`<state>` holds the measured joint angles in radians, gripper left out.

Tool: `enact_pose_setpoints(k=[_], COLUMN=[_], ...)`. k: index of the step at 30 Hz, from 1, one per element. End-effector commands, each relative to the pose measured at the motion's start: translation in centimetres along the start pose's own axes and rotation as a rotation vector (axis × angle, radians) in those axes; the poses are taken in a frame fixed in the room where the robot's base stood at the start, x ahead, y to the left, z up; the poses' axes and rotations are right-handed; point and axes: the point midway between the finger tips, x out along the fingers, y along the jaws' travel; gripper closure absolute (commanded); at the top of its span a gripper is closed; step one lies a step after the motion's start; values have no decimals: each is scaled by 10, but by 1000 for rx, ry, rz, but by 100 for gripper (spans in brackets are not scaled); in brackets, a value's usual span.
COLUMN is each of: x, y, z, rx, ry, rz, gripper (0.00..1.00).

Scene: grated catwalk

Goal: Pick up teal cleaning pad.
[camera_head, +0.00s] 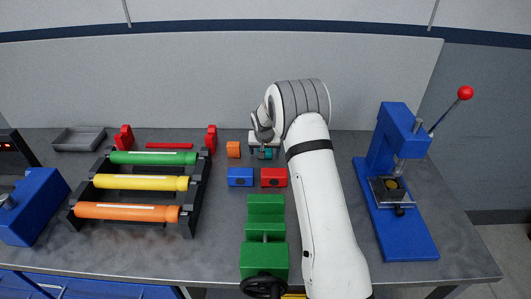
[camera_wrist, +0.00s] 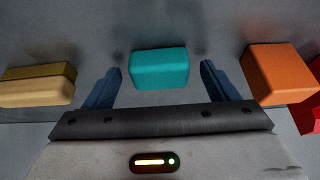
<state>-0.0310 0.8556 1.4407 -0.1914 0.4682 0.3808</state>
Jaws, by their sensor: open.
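The teal cleaning pad (camera_wrist: 160,68) is a small rounded block on the grey surface. In the wrist view it lies between and slightly beyond the two blue fingers of my gripper (camera_wrist: 162,80), with a gap on each side. My gripper is open and empty. In the head view my gripper (camera_head: 264,150) reaches down near the back of the bench, and only a small part of the teal pad (camera_head: 267,154) shows there, the rest hidden by the gripper.
An orange block (camera_wrist: 276,72) lies to the right and a yellow-tan block (camera_wrist: 38,85) to the left in the wrist view. In the head view, a blue block (camera_head: 240,177), a red block (camera_head: 274,177) and a green vise (camera_head: 264,245) stand in front. A blue press (camera_head: 395,150) stands right.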

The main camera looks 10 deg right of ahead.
Motion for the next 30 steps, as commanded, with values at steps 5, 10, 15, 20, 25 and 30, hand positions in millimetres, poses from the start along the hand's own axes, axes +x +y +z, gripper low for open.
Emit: enact_pose_setpoints(k=[5, 10, 15, 20, 25, 30], x=[0, 0, 0, 0, 0, -11], y=[0, 0, 1, 1, 1, 1], z=[0, 0, 0, 0, 0, -5], rx=[0, 0, 1, 1, 1, 1], ry=[-1, -1, -1, -1, -1, 2], rz=[0, 0, 0, 0, 1, 0], gripper=[28, 42, 56, 68, 68, 68])
